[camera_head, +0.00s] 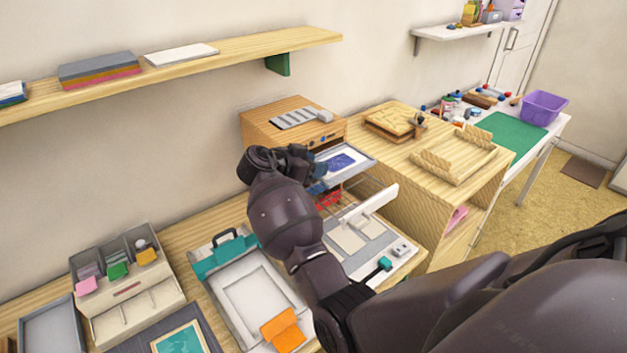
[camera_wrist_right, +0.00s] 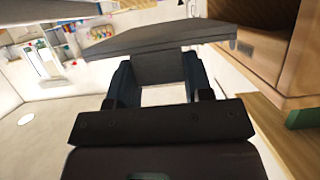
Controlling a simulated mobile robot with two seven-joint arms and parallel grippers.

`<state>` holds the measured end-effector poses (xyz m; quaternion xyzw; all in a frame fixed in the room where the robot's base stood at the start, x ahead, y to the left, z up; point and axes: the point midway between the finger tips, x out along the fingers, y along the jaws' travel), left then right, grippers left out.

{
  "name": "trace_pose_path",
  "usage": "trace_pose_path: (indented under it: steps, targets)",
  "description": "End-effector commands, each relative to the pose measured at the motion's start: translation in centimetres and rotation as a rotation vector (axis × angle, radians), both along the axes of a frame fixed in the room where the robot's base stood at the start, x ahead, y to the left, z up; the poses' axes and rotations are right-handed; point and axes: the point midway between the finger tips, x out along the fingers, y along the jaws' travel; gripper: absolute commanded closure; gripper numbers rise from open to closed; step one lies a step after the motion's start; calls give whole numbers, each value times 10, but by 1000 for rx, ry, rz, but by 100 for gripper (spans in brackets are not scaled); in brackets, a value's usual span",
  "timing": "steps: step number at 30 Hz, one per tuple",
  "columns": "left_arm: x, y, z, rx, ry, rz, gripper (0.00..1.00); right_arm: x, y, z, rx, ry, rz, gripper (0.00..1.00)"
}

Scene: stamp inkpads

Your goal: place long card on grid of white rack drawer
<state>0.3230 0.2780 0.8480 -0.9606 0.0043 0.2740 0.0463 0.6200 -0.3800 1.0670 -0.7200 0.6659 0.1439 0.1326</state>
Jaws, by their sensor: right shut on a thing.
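My right gripper (camera_head: 318,178) is beside the open wooden cabinet, with its fingers partly hidden by my wrist. In the right wrist view the card's dark, shaded side (camera_wrist_right: 160,38) spans the fingers (camera_wrist_right: 160,78). The card is above the white rack drawer (camera_head: 373,211), whose white front stands out from the cabinet. My left gripper is out of view.
The wooden cabinet (camera_head: 290,122) stands close behind the card. A tray with a teal clamp (camera_head: 222,262) and an orange piece (camera_head: 283,329) lies in front. A wooden holder (camera_head: 455,160) stands to the right. A shelf (camera_head: 230,50) runs along the wall above.

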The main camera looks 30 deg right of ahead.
Motion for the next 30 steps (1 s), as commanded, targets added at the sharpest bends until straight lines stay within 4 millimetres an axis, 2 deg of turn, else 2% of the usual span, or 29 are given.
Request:
trace_pose_path:
  steps: [7,15,30]
  targets:
    - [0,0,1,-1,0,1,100,1,0,-18,-2,1,2,78]
    - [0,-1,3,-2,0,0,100,0,0,-51,-2,2,1,78]
    - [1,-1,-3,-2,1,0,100,0,0,-60,-1,-1,1,78]
